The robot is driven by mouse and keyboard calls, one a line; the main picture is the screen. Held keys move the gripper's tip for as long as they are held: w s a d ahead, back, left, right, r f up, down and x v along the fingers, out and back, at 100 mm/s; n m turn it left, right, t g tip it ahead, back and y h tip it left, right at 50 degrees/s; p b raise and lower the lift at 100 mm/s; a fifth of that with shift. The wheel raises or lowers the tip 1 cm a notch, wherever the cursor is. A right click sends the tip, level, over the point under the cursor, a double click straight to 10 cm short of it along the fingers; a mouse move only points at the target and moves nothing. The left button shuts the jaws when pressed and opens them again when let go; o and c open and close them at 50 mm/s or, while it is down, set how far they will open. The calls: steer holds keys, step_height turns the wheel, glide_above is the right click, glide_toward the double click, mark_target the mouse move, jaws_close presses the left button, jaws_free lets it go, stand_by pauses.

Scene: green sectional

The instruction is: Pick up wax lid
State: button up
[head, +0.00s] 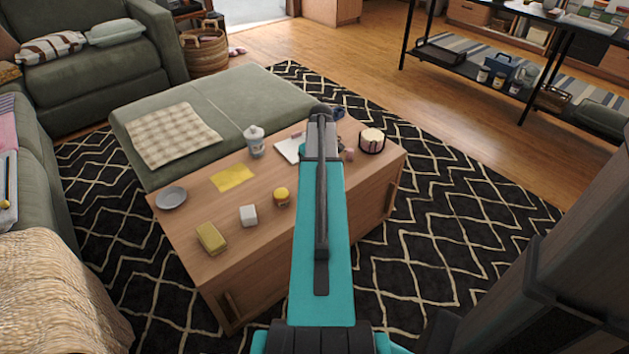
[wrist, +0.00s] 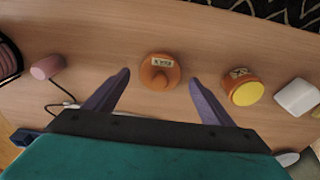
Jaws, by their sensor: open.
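The wax lid (wrist: 161,71) looks like a round orange-brown piece with a raised knob and a small pale label. It lies on the wooden coffee table, and my arm hides it in the head view. My gripper (wrist: 162,78) is open above the table, its two purple fingers to the left and right of the lid in the wrist view. Nothing is held, and I cannot tell the height gap. An orange jar (wrist: 243,88) with a yellow top and a label is just right of the right finger; it also shows in the head view (head: 281,197).
The coffee table (head: 260,283) also holds a white cube (head: 248,215), a yellow block (head: 211,238), a grey dish (head: 171,198), a yellow sheet (head: 232,178), a lidded cup (head: 254,142) and a pink piece (wrist: 47,66). A green ottoman (head: 215,100) adjoins it behind.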

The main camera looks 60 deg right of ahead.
steer(key=shift+w+f, duration=0.1)
steer(key=shift+f, duration=0.55)
steer(key=c, duration=1.1)
